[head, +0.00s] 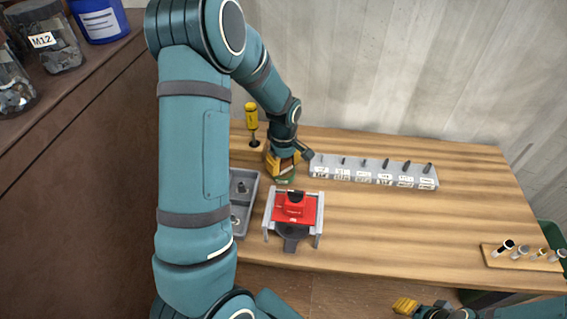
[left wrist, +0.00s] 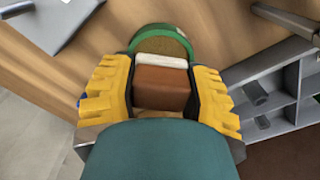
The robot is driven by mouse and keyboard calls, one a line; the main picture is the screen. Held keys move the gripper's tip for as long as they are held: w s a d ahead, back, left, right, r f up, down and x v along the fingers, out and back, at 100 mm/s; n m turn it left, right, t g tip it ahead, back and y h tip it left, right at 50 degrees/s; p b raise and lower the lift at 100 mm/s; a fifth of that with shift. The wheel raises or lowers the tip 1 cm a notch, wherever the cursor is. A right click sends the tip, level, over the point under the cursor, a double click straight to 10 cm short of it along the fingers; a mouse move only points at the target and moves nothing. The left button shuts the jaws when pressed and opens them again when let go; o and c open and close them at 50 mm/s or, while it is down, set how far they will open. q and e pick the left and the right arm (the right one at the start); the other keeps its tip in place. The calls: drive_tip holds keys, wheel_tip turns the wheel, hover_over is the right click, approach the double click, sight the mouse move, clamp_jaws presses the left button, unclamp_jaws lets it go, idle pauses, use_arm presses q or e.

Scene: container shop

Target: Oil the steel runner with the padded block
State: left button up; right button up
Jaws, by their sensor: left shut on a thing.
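My left gripper (head: 283,166) is shut on the padded block, a brown block (left wrist: 162,88) with a white pad (left wrist: 162,62) along its far end. The pad faces a round green-rimmed dish (left wrist: 163,30) with a brownish inside. I cannot tell whether the pad touches it. The dish's green edge (head: 285,180) shows just under the gripper in the head view. In front of it stands a grey metal frame with side bars (head: 320,215) around a red piece (head: 294,206). I cannot tell which bar is the steel runner. My right gripper (head: 405,305) is low at the bottom edge, its opening unclear.
A grey compartment tray (head: 255,178) lies left of the frame, partly behind my left arm. A labelled grey rack (head: 375,173) stands at the back. A yellow-handled tool (head: 251,117) stands upright at the back left. A wooden holder (head: 525,259) sits at the right. The table's middle right is clear.

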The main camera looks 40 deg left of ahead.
use_arm(q)
drive_tip(key=shift+f+b, duration=0.45)
drive_tip(key=shift+f, duration=0.15)
idle(1.6)
drive_tip(key=shift+r, duration=0.15)
drive_tip(key=shift+r+p, duration=2.6)
drive_tip(key=shift+r, duration=0.8)
